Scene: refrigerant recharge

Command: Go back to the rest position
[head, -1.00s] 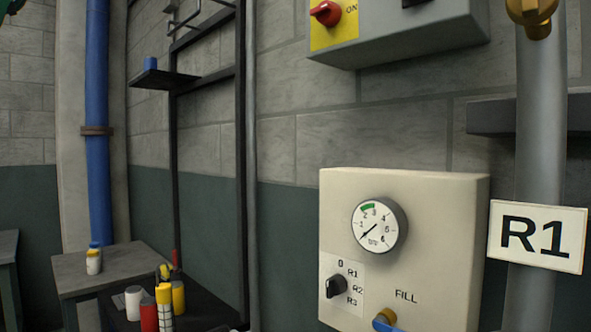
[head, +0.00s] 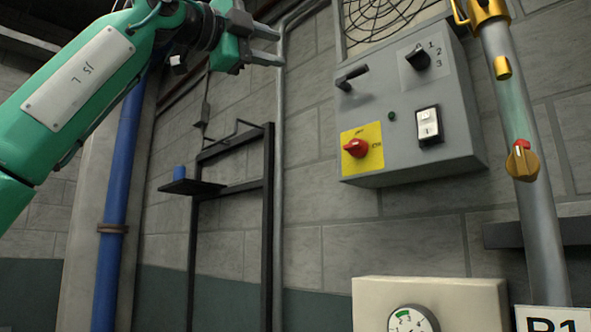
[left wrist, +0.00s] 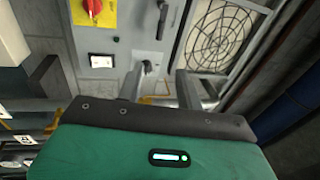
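My left gripper (head: 278,46) is raised at the top of the head view, left of the grey control box. Its two fingers are apart with nothing between them. In the left wrist view, the two fingers of my left gripper (left wrist: 160,82) also stand apart and empty, with the control box and the round fan grille behind them. My green left arm reaches in from the left edge of the head view. My right gripper is in neither view.
The grey control box (head: 408,105) has a red knob on a yellow plate (head: 361,149). A gold-fitted pipe (head: 527,220) stands at right, a cream gauge box (head: 465,300) below, and a dark rack (head: 268,225) and blue pipe (head: 119,190) at left.

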